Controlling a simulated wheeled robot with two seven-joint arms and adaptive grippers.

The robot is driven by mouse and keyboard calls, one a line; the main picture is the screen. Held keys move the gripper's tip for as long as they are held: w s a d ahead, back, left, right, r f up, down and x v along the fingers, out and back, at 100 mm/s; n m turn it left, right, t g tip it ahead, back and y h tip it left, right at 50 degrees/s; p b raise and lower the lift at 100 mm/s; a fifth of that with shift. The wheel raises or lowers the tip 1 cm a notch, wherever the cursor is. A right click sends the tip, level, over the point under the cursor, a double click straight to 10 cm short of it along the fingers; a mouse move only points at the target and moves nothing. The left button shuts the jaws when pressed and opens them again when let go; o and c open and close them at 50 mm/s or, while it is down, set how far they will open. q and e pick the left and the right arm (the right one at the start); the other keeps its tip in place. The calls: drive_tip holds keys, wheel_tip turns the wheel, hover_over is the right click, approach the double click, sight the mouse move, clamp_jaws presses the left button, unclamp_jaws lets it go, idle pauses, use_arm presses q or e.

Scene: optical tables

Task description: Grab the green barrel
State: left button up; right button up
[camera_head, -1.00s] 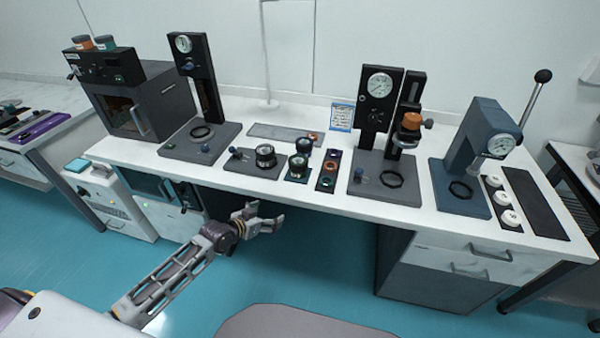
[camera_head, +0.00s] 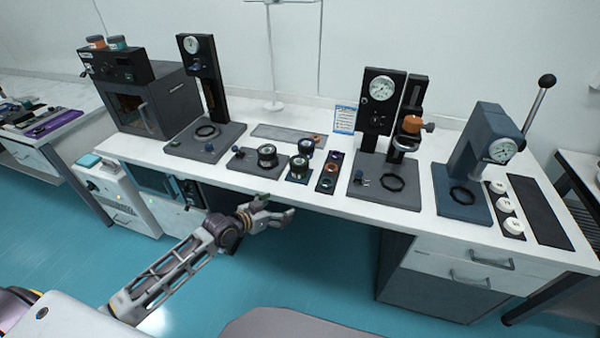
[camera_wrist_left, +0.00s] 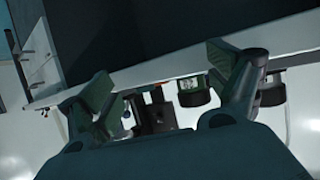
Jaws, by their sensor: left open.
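A short dark barrel with a greenish ring (camera_head: 299,168) stands on a small dark plate on the white table; it looks like the green barrel. A similar dark-and-silver barrel (camera_head: 267,156) stands just left of it on a larger base. A bluish-topped one (camera_head: 306,147) stands behind. My left gripper (camera_head: 280,210) is open and empty, in front of the table's front edge and short of the barrels. In the left wrist view my open fingers (camera_wrist_left: 160,85) frame the table edge, with a green-marked barrel (camera_wrist_left: 190,93) beyond them. My right gripper is not in view.
A dark strip with coloured rings (camera_head: 329,172) lies right of the barrels. Gauge stands (camera_head: 378,130) and (camera_head: 205,100) rise on both sides. A blue-grey press (camera_head: 465,160) stands further right. The white table's front edge (camera_head: 240,193) lies between my gripper and the barrels.

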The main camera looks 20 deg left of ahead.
use_arm(q)
drive_tip(key=shift+w+a+r+t, duration=0.2)
drive_tip(key=shift+w+r, duration=0.1)
drive_tip(key=shift+r, duration=0.2)
drive_tip(key=shift+w+a+r+t, duration=0.2)
drive_tip(key=shift+w+r, duration=0.1)
drive_tip(key=shift+r, duration=0.15)
drive_tip(key=t+h, duration=0.1)
drive_tip(key=t, duration=0.1)
approach(296, 163)
drive_tip(key=shift+s+a, duration=0.65)
drive_tip(key=shift+a, duration=0.1)
drive_tip(key=shift+f, duration=0.1)
drive_tip(key=shift+x, duration=3.9)
drive_tip(key=shift+w+d, duration=0.25)
drive_tip(key=shift+w, duration=0.1)
drive_tip(key=shift+w, duration=0.15)
drive_tip(key=shift+w+d, duration=0.8)
drive_tip(key=shift+w, duration=0.25)
drive_tip(key=shift+x, duration=1.15)
